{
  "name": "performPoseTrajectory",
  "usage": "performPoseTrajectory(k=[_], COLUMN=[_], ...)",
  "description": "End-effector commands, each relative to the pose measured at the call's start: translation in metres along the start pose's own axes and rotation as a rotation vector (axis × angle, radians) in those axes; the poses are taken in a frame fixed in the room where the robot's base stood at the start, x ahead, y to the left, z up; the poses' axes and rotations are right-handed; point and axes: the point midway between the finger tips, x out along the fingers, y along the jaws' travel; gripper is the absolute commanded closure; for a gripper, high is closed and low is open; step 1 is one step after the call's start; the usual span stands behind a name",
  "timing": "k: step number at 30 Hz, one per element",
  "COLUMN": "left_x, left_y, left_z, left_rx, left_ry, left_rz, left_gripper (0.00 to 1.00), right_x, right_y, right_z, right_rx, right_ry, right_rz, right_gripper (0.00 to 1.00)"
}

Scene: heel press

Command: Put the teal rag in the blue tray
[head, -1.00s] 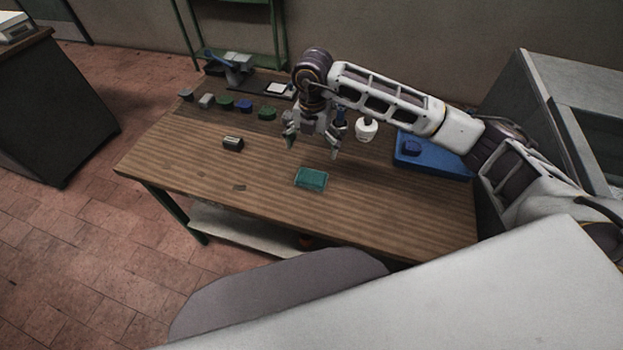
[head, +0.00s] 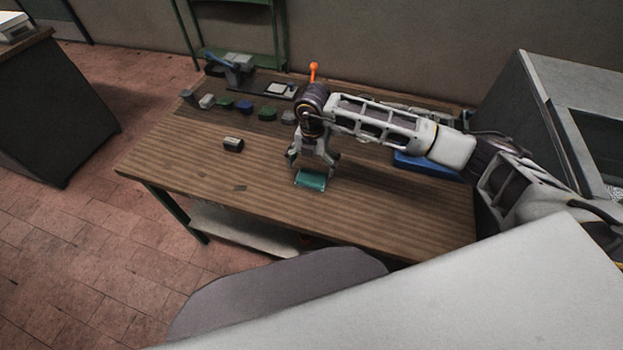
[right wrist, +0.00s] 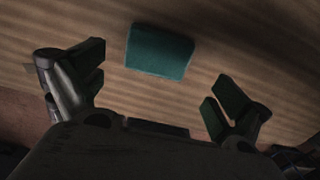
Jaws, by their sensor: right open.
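The teal rag (head: 310,180) lies flat on the wooden table, a small folded rectangle. It also shows in the right wrist view (right wrist: 159,51), ahead of and between the two fingers, with clear space to each side. My right gripper (head: 312,168) is open and empty, pointing down just above and behind the rag; it also shows open in the right wrist view (right wrist: 160,85). My left gripper is not in view.
A dark block with a pale top (head: 233,144) sits left of the rag. Several small coloured blocks (head: 245,106) line the back left, near a press-like device (head: 238,68). An orange-tipped upright thing (head: 314,72) stands behind my arm.

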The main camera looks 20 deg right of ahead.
Motion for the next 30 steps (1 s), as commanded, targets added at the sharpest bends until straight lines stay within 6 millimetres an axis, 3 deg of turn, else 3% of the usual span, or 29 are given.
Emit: performPoseTrajectory(k=[17, 30], left_x=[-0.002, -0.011], left_y=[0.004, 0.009], left_z=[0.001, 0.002], left_rx=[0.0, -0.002], left_ry=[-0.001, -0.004], left_rz=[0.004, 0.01], left_gripper=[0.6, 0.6], right_x=[0.011, 0.053], right_y=[0.0, 0.003], right_z=[0.0, 0.002], right_rx=[0.0, 0.0], right_ry=[0.001, 0.001], right_rz=[-0.001, -0.002], right_gripper=[0.0, 0.0])
